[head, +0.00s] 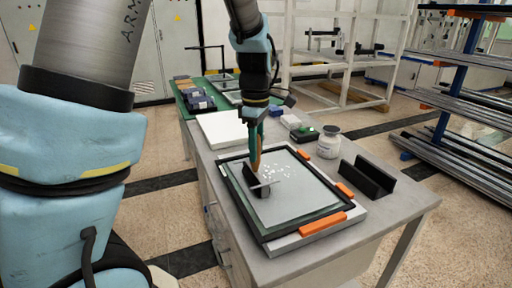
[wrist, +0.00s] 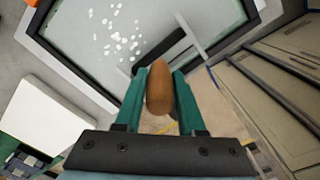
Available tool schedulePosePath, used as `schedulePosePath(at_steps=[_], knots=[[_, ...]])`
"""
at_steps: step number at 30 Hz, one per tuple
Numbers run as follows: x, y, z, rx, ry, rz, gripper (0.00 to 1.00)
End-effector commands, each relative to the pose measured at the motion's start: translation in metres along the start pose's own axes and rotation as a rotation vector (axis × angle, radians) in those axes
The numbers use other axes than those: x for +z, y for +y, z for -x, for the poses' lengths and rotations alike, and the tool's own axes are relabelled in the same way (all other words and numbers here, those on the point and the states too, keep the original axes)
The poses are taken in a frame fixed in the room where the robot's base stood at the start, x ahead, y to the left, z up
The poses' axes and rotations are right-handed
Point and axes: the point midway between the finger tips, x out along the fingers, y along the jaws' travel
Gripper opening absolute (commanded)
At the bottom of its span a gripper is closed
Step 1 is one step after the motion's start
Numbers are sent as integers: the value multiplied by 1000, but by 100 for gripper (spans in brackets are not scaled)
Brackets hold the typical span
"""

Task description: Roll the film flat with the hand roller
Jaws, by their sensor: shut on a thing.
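My gripper (head: 257,150) points down over the left part of the framed plate and is shut on the hand roller's brown wooden handle, which shows between the green fingers in the wrist view (wrist: 158,88). The roller's dark body (head: 253,180) is at the film's left side, with a thin light rod beside it. I cannot tell whether it touches the film. The pale film (head: 290,200) lies inside a dark frame (head: 266,236). Many small white spots (head: 277,172) show on the film, right of the roller, and in the wrist view (wrist: 118,35).
Orange clamps (head: 322,222) sit on the frame's right side. An empty black cradle (head: 368,179) stands right of it. A white jar (head: 329,143), a green-topped box (head: 304,134) and a white slab (head: 221,129) lie behind. Metal racks stand beyond the table.

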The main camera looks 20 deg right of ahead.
Motion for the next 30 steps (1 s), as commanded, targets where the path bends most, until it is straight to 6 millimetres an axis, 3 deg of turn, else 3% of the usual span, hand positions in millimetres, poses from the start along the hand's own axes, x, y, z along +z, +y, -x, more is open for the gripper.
schedulePosePath(at_steps=[8, 30], knots=[[1, 2, 0, 1, 0, 0, 0], [28, 29, 0, 1, 1, -1, 0]])
